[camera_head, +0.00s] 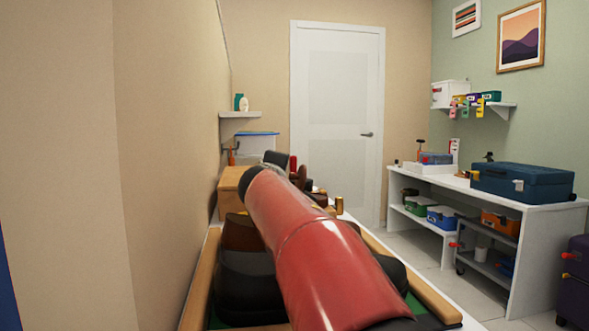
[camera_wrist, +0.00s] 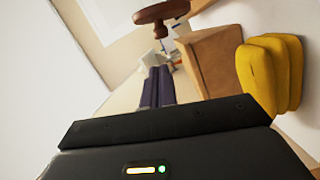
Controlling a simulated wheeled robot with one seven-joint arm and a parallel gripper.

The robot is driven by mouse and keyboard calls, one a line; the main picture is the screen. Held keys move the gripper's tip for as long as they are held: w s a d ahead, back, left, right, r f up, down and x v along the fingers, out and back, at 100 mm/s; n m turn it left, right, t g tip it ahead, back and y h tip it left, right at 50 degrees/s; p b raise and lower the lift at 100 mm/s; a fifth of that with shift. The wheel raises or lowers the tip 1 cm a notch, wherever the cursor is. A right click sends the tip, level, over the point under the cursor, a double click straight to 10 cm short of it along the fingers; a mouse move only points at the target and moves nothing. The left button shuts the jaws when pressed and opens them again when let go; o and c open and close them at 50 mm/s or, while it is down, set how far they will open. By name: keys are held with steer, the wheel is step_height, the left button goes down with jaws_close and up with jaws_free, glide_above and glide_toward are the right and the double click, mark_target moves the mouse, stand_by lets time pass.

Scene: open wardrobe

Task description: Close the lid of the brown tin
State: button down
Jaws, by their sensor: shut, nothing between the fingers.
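My gripper (camera_wrist: 158,72) shows in the wrist view as two dark fingers held together, with nothing between them. A tan-brown box (camera_wrist: 203,58) stands just right of the fingertips and looks apart from them. A reddish-brown rounded piece (camera_wrist: 160,12) on a short stem is above the fingers. I cannot tell whether either belongs to the brown tin, and no open lid can be made out for sure. In the head view a tan box (camera_head: 232,180) shows left of my red arm, which hides much of the surface behind it.
Yellow padded objects (camera_wrist: 270,70) lie right of the box in the wrist view. A wall runs close along the left in the head view. A white bench (camera_head: 540,225) with a blue toolbox (camera_head: 522,183) stands at the right. Clear floor lies before the white door (camera_head: 338,120).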

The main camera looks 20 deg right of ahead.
mark_target(296, 174)
steer(key=d, duration=0.1)
steer(key=w+d, duration=0.1)
steer(key=d, duration=0.1)
steer(key=w+d+f+p, duration=0.1)
steer(key=d, duration=0.1)
steer(key=shift+w, duration=0.25)
steer(key=shift+d, duration=0.2)
